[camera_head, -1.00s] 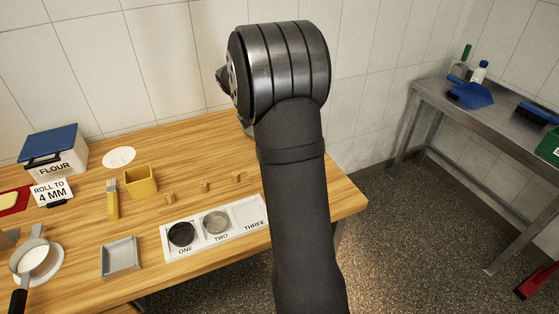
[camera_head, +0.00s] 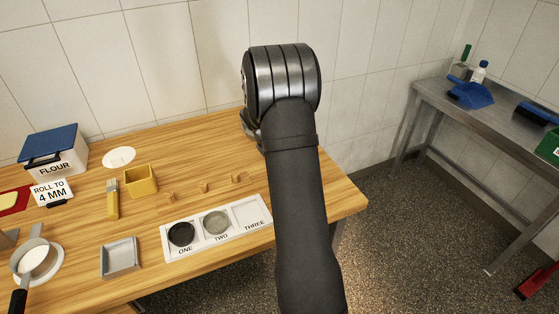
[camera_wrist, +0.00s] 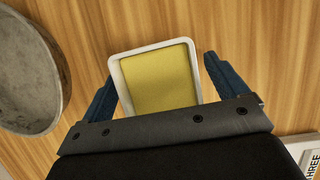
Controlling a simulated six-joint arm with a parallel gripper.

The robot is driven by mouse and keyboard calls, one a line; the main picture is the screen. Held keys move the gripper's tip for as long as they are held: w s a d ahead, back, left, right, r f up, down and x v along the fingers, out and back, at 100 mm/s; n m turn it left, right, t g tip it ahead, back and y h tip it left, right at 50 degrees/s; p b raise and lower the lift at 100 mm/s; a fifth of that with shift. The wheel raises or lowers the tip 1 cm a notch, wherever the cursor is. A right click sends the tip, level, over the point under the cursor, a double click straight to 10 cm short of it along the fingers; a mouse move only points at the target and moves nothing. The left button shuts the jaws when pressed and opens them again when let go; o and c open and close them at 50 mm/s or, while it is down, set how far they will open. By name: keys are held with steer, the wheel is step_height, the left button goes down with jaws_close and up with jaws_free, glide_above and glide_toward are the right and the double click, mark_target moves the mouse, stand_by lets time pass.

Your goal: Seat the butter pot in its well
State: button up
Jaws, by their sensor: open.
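The butter pot (camera_wrist: 155,78) is a pale square pot with a flat yellow top. It shows in the wrist view between the two blue fingers of my gripper (camera_wrist: 161,68). The fingers are open, one on each side of the pot, with a gap at least on the right. In the head view my arm hides the pot and fingers. The white tray (camera_head: 203,244) has wells labelled ONE, TWO and THREE. ONE holds a dark round thing (camera_head: 181,234), TWO a grey round thing (camera_head: 215,223). The square well THREE (camera_head: 251,212) looks empty.
A grey round bowl (camera_wrist: 28,80) stands left of the pot in the wrist view. A yellow box (camera_head: 140,181), small wooden pieces (camera_head: 203,188), a grey square dish (camera_head: 120,257) and a flour bin (camera_head: 53,155) stand on the table.

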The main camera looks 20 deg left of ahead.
steer(key=shift+f, duration=0.1)
steer(key=c, duration=1.2)
steer(key=shift+c, duration=0.2)
steer(key=shift+w+r, duration=0.1)
steer(key=shift+r, duration=0.45)
step_height(320, 180, up, 3)
steer(key=shift+f, duration=0.1)
steer(key=s+d+r, duration=0.1)
steer(key=d+r, duration=0.6)
steer(key=d, duration=0.4)
steer(key=shift+s+d, duration=0.15)
steer(key=shift+d, duration=0.2)
steer(key=shift+r, duration=0.1)
